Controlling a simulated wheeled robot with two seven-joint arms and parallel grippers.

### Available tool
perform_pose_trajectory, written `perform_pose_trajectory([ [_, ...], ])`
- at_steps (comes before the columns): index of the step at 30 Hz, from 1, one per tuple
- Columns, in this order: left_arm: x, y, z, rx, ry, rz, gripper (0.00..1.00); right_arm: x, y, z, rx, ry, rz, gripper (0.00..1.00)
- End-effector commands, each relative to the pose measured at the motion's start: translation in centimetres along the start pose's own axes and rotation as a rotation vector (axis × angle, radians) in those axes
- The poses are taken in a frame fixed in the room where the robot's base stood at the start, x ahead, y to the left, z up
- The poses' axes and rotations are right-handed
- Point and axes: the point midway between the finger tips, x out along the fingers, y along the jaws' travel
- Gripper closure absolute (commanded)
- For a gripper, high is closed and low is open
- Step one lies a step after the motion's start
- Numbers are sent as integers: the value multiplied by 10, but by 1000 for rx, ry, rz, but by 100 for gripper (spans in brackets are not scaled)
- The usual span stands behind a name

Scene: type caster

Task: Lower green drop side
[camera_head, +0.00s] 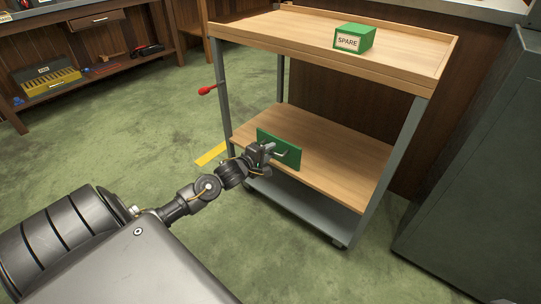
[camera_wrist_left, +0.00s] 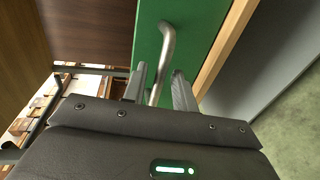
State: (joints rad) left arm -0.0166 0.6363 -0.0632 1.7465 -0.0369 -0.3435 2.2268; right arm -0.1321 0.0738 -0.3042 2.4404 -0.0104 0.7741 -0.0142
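The green drop side (camera_head: 291,157) is a small panel standing upright at the front edge of the cart's lower shelf. Its bent metal handle (camera_wrist_left: 167,45) sticks out from the green face (camera_wrist_left: 198,25) in the left wrist view. My left gripper (camera_head: 271,151) is at the panel's front and covers part of it. In the left wrist view its two fingers (camera_wrist_left: 160,88) are apart, with the handle between them. Gaps show beside the handle, so the fingers do not look closed on it. My right gripper is not in view.
The cart has a wooden lower shelf (camera_head: 345,150) and a top shelf (camera_head: 280,30) bearing a green SPARE box (camera_head: 354,38). A red-knobbed lever (camera_head: 207,90) sticks out at its left post. A grey cabinet (camera_head: 480,170) stands close on the right. Green floor (camera_head: 120,145) is clear at left.

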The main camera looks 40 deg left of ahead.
Motion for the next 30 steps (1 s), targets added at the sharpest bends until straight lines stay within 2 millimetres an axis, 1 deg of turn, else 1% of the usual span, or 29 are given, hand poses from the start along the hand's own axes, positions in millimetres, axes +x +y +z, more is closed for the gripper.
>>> perform_pose_trajectory([
  [1, 5, -1, -1, 0, 1, 0, 72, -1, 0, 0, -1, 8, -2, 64],
  [4, 10, 0, 0, 0, 0, 0, 72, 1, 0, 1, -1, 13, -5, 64],
  [12, 10, 0, 0, 0, 0, -1, 72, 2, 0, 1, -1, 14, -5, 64],
  [13, 10, 0, 0, 0, 0, -1, 73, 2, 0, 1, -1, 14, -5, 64],
  [19, 10, 0, 0, 0, 0, 0, 99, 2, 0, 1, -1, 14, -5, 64],
  [30, 10, 0, 1, 0, -1, 4, 100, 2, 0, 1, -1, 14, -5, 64],
])
